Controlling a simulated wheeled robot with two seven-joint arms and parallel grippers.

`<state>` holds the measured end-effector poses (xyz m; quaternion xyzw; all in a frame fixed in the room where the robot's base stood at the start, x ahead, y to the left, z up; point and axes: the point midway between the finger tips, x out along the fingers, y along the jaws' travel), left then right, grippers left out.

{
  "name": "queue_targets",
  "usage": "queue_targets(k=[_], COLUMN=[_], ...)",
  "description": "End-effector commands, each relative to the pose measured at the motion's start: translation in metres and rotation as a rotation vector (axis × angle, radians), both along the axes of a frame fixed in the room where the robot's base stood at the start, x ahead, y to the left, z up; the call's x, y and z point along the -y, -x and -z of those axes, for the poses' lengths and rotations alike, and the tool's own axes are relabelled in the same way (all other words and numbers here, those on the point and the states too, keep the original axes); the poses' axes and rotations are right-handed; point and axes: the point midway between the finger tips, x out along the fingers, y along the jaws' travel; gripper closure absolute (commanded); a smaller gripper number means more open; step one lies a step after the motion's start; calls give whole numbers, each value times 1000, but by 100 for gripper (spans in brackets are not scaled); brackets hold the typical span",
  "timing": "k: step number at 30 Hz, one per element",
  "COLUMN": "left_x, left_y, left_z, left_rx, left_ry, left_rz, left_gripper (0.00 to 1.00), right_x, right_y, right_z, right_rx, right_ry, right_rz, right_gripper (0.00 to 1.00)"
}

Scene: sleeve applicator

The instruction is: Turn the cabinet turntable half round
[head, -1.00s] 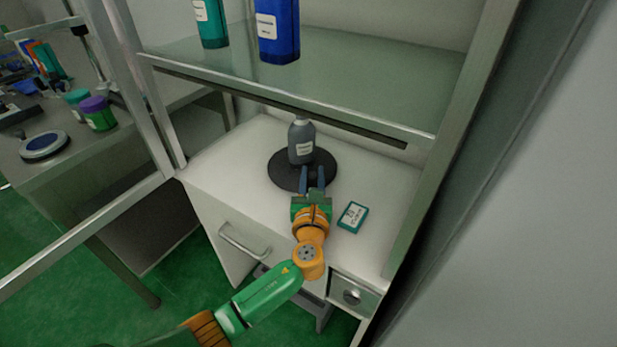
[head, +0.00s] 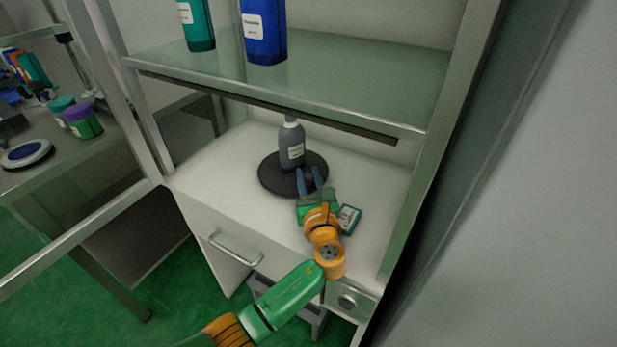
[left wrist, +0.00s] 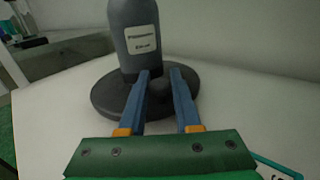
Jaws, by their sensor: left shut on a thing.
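The turntable (head: 270,181) is a round dark disc on the white cabinet top. It also shows in the left wrist view (left wrist: 104,97). A grey bottle (head: 291,148) with a white label stands upright on it and appears at upper left in the left wrist view (left wrist: 135,35). A small dark knob (left wrist: 160,88) rises from the disc near its front right edge. My left gripper (head: 310,178) reaches in from the front, its blue fingers (left wrist: 162,92) shut on the knob. The bottle stands beyond the fingers. My right gripper is not in view.
A small teal-edged box (head: 349,219) lies beside my left gripper, to its right. A glass shelf (head: 350,88) with teal and blue bottles hangs above. Metal frame posts stand on both sides. The white top (head: 215,170) is free left of the disc.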

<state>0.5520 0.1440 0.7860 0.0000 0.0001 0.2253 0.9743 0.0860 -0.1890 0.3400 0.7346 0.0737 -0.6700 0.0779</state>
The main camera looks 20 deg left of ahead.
Motion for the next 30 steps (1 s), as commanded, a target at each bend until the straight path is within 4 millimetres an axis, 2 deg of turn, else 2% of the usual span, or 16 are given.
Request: queue_targets(k=[4,5,6,8,17,25,30], left_x=[0,0,0,0,1,24,31], left_y=[0,0,0,0,1,48,63], left_z=[-1,-1,-1,-1,0,-1,-1], left_rx=[2,2,2,1,0,-1,0], left_ry=[-1,-1,-1,0,0,2,0], left_rz=[0,0,0,0,1,3,1], left_gripper=[100,66,55,41,41,41,41], right_x=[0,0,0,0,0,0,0], right_y=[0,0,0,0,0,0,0], right_z=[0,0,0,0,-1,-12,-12], right_rx=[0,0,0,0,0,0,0], right_ry=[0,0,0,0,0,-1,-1], right_rz=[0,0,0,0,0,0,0], right_gripper=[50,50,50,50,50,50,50])
